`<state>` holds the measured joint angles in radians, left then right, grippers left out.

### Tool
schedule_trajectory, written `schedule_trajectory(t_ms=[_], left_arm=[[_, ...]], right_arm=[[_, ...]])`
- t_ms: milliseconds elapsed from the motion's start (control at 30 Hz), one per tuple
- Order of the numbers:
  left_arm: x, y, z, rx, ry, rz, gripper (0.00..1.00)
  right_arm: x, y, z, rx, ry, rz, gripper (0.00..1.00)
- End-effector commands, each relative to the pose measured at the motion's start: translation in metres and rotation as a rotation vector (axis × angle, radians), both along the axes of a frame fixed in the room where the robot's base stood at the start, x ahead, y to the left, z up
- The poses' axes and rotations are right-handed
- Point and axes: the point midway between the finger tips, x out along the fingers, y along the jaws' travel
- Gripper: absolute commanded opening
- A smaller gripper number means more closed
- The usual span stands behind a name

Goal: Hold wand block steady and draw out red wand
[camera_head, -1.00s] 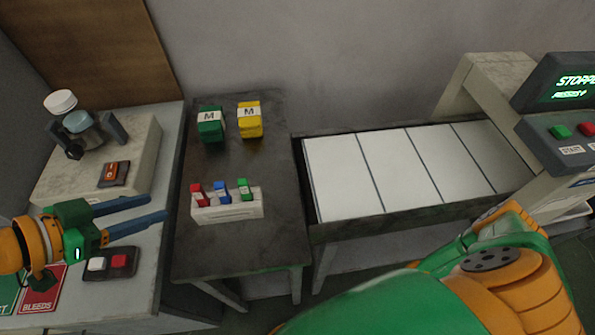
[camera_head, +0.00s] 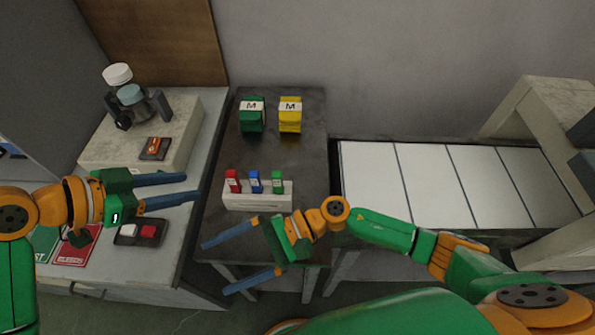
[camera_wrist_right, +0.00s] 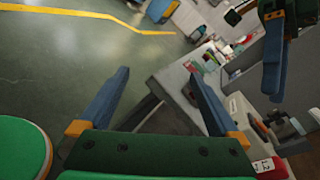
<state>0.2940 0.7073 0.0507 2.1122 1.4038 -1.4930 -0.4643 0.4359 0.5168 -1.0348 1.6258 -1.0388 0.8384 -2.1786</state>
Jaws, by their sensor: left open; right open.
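The white wand block (camera_head: 258,196) stands near the front of the dark table. It holds a red wand (camera_head: 233,181) at its left, a blue wand (camera_head: 255,182) in the middle and a green wand (camera_head: 279,182) at its right. My left gripper (camera_head: 192,189) is open and empty, just left of the block with its fingers pointing right. My right gripper (camera_head: 215,266) is open and empty, in front of and below the block at the table's front edge, its fingers pointing left. In the right wrist view its blue fingers (camera_wrist_right: 160,100) are spread with nothing between them.
A green block (camera_head: 252,117) and a yellow block (camera_head: 290,117), both marked M, stand behind the wand block. A conveyor (camera_head: 400,185) with pale panels lies to the right. On the left bench are a glass vessel (camera_head: 132,100), a switch box (camera_head: 156,148) and a button box (camera_head: 141,232).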

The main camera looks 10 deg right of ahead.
Motion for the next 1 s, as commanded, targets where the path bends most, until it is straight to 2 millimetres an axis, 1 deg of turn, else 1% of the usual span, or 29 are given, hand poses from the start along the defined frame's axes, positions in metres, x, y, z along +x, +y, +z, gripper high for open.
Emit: schedule_trajectory(t_ms=[33,67,100,167,200,267,300,400,500,567,767,900,933,1000], left_arm=[[0.0,0.0,0.0,0.0,0.0,0.0,0.5],[0.0,0.0,0.0,0.0,0.0,0.0,0.5],[0.0,0.0,0.0,0.0,0.0,0.0,0.5],[0.0,0.0,0.0,0.0,0.0,0.0,0.5],[0.0,0.0,0.0,0.0,0.0,0.0,0.5],[0.0,0.0,0.0,0.0,0.0,0.0,0.5],[0.0,0.0,0.0,0.0,0.0,0.0,0.5],[0.0,0.0,0.0,0.0,0.0,0.0,0.5],[0.0,0.0,0.0,0.0,0.0,0.0,0.5],[0.0,0.0,0.0,0.0,0.0,0.0,0.5],[0.0,0.0,0.0,0.0,0.0,0.0,0.5],[0.0,0.0,0.0,0.0,0.0,0.0,0.5],[0.0,0.0,0.0,0.0,0.0,0.0,0.5],[0.0,0.0,0.0,0.0,0.0,0.0,0.5]], right_arm=[[0.022,-0.02,0.012,0.067,0.122,-0.105,0.97],[0.036,-0.033,0.021,0.115,0.19,-0.165,0.97],[0.053,-0.052,0.034,0.181,0.268,-0.24,0.97],[0.077,-0.083,0.048,0.27,0.362,-0.338,0.97],[0.09,-0.104,0.055,0.31,0.408,-0.386,0.97],[0.105,-0.134,0.059,0.322,0.464,-0.432,0.97],[0.112,-0.151,0.058,0.302,0.493,-0.445,0.97],[0.119,-0.178,0.052,0.227,0.55,-0.456,0.97],[0.121,-0.189,0.044,0.19,0.579,-0.462,0.97],[0.122,-0.19,0.035,0.186,0.585,-0.463,0.97],[0.121,-0.188,-0.009,0.185,0.586,-0.461,0.97],[0.122,-0.188,-0.03,0.186,0.583,-0.459,0.97],[0.121,-0.187,-0.034,0.187,0.582,-0.458,0.97],[0.125,-0.165,-0.032,0.188,0.578,-0.45,0.97]])
